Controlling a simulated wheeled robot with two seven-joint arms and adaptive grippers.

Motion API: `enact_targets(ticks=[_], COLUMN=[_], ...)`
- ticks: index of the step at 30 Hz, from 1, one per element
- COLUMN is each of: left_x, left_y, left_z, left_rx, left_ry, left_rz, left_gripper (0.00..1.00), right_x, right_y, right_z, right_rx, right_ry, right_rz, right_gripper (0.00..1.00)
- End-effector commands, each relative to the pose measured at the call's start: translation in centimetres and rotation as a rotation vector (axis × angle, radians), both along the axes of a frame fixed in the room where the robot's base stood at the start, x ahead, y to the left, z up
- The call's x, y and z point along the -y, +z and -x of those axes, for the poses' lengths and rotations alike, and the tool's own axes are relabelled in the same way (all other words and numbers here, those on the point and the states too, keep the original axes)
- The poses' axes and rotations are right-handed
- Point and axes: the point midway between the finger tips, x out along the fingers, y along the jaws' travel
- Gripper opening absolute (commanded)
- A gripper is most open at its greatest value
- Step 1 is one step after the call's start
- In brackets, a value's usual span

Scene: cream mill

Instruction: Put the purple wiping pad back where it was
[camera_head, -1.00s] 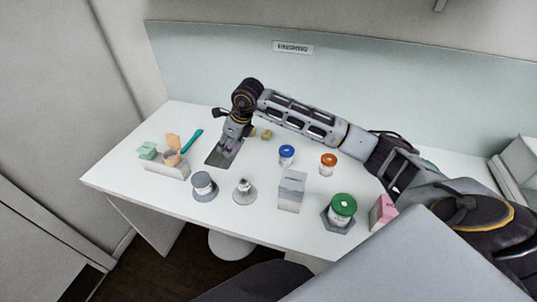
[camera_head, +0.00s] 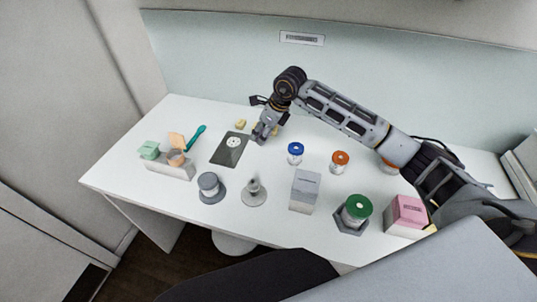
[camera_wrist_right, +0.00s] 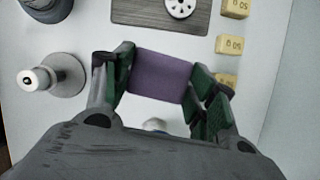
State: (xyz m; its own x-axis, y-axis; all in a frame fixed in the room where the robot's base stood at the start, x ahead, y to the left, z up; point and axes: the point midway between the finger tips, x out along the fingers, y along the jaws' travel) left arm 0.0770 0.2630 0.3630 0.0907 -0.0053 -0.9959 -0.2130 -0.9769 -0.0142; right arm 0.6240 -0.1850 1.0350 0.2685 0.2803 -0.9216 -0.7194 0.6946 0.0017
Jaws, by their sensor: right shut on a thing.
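The purple wiping pad (camera_wrist_right: 160,78) shows in the right wrist view between the two fingers of my right gripper (camera_wrist_right: 158,80), which is shut on it. In the head view my right gripper (camera_head: 264,134) is low over the back middle of the table, just right of a dark plate (camera_head: 226,155) with a white perforated disc (camera_head: 234,142) on it. The pad cannot be made out in the head view. Whether it touches the table is unclear. My left gripper is not in view.
Yellow blocks (camera_wrist_right: 228,44) stand right of the pad in the wrist view. Blue-lidded (camera_head: 296,148) and orange-lidded (camera_head: 340,157) jars stand right of the gripper. A white-grey box (camera_head: 305,192), a stemmed stand (camera_head: 254,193) and a grey-lidded jar (camera_head: 209,184) are nearer the front.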

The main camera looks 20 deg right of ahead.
Motion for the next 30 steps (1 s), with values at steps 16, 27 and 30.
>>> enact_targets(ticks=[16, 27, 30], left_x=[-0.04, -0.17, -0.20], left_y=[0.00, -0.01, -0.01], left_z=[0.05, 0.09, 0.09], left_rx=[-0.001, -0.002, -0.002], left_ry=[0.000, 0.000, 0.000], left_rz=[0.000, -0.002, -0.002], left_gripper=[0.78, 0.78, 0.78], right_x=[0.01, -0.02, -0.02], right_y=[0.05, 0.07, 0.07], right_z=[-0.10, -0.08, -0.08], right_rx=[0.000, 0.001, 0.002], right_ry=[0.119, 0.176, 0.176], right_rz=[0.000, -0.002, -0.002], right_gripper=[0.38, 0.38, 0.38])
